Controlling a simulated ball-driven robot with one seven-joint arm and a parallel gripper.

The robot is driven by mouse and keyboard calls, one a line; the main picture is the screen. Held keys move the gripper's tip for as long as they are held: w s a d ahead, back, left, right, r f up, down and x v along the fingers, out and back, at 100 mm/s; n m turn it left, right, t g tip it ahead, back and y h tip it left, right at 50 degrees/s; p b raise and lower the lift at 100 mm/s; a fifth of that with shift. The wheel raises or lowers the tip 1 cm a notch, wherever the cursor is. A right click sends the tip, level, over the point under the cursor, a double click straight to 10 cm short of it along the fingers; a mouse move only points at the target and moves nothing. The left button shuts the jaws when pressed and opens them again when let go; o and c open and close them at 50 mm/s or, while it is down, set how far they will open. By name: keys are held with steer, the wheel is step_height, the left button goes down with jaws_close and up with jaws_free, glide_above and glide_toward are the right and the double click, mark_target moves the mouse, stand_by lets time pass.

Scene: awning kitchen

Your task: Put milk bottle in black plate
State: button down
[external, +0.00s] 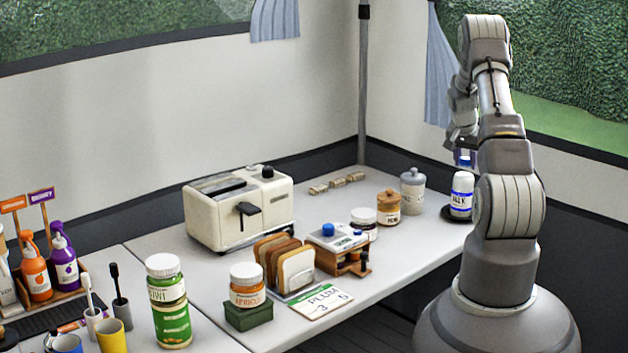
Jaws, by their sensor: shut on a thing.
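The milk bottle (461,195) is white with a blue band and dark lettering. It is upright at the right end of the counter, partly beside my arm. The black plate (447,214) shows as a dark rim around the bottle's foot. The bottle's base is at or just above the plate; I cannot tell whether it touches. My gripper (464,162) points down at the bottle's top and is shut on it. A blue part shows at the fingers, and the exact contact is too small to see.
A toaster (240,208), a toast rack (284,265) and an apricot jar (247,286) are further left. The counter's front edge runs near my base.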

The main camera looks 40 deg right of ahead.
steer(key=c, duration=0.7)
jaws_free()
steer(key=shift+f, duration=0.1)
steer(key=p+v, duration=0.3)
steer(key=v, duration=0.9)
steer(key=shift+p, duration=0.35)
